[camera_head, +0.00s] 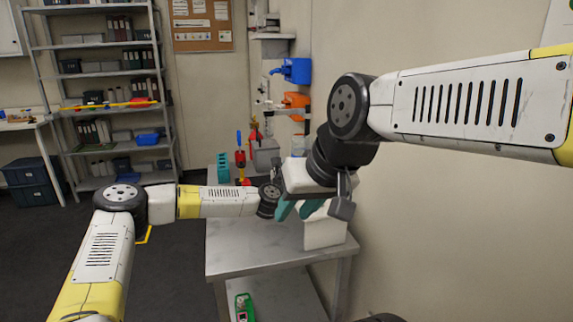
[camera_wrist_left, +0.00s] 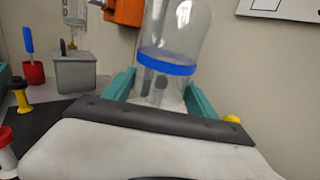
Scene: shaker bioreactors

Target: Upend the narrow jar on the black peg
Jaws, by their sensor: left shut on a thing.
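The clear jar (camera_wrist_left: 180,30) with a blue band stands between the teal fingers of my left gripper (camera_wrist_left: 160,88) in the left wrist view. The fingers are shut on it. Its top end is cut off by the frame, and I cannot tell which way its mouth points. A peg with a black top and yellow stem (camera_wrist_left: 20,92) stands at the left on a dark base. Dark shapes show through the jar's lower part. In the head view my left gripper is hidden behind the right one. My right gripper (camera_head: 297,209) has its teal fingers apart, with nothing seen between them.
A red-and-white peg (camera_wrist_left: 6,148), a red cup with a blue brush (camera_wrist_left: 33,72) and a grey box (camera_wrist_left: 75,75) lie left of the jar. The metal table (camera_head: 240,255) has clear room at its front. A white block (camera_head: 325,232) stands by the wall.

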